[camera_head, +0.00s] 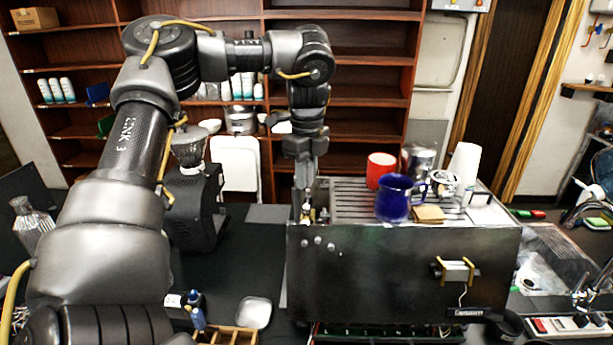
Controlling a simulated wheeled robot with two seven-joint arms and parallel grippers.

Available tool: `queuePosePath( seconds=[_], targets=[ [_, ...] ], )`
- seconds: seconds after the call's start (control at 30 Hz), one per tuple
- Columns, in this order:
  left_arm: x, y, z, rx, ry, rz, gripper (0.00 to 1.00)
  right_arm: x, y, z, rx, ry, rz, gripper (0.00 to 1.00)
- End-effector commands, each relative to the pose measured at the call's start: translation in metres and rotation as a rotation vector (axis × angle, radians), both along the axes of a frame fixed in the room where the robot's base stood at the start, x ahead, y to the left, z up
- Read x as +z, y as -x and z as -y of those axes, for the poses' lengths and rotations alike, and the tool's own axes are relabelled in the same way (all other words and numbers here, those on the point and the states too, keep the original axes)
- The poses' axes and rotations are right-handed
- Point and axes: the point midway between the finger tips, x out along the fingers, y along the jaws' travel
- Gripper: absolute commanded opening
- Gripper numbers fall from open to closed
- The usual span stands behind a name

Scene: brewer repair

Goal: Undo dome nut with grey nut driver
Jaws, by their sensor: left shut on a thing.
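The brewer (400,275) is a dark metal box at centre right with a slatted top. Small round fittings (318,241) sit on its near face at the upper left; I cannot tell whether one is the dome nut. My left gripper (305,208) points down at the brewer's top left corner. It is shut on a small tool, apparently the grey nut driver, mostly hidden by the fingers. I cannot tell whether the tool touches a nut. My right gripper is not in view.
A blue mug (393,199), a red mug (380,170) and a metal pitcher (420,160) stand on the brewer. A black grinder (195,205) stands left of it. A wooden tray (232,335) and white dish (254,313) lie at the front. Shelves stand behind.

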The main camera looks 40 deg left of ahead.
Motion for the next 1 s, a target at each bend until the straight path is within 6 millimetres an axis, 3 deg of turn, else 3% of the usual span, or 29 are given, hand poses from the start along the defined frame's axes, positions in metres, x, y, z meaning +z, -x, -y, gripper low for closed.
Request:
queuePosePath(
  seconds=[0.17,0.63,1.0],
  targets=[
    [0.003,0.0,0.0,0.0,-0.001,0.001,0.02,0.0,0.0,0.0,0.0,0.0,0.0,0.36],
    [0.046,0.0,0.0,0.0,-0.001,0.001,0.02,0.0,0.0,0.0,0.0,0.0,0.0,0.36],
    [0.05,0.0,0.0,0.0,0.0,0.0,0.02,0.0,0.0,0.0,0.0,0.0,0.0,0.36]
  ],
)
